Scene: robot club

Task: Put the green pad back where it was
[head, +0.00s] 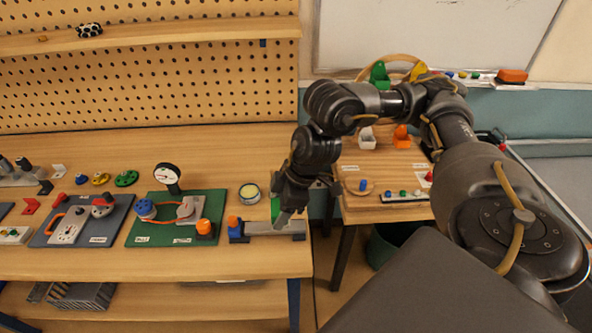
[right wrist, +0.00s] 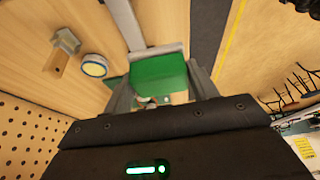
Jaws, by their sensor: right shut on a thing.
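The green pad (right wrist: 160,80) is between the two fingers of my right gripper (right wrist: 160,92) in the right wrist view, and the gripper is shut on it. In the head view a strip of the green pad (head: 275,208) shows beside my right gripper (head: 286,212), which points down over the right end of the workbench. The gripper is just behind a grey bar (head: 265,228) with a blue block (head: 236,231) at its left end. The gripper hides part of the pad, and I cannot tell whether the pad touches the bench. My left gripper is not in view.
A round tin (head: 249,191) stands left of the gripper. A lower side table (head: 370,213) with small parts stands right, across a gap. A pegboard (head: 150,80) rises behind.

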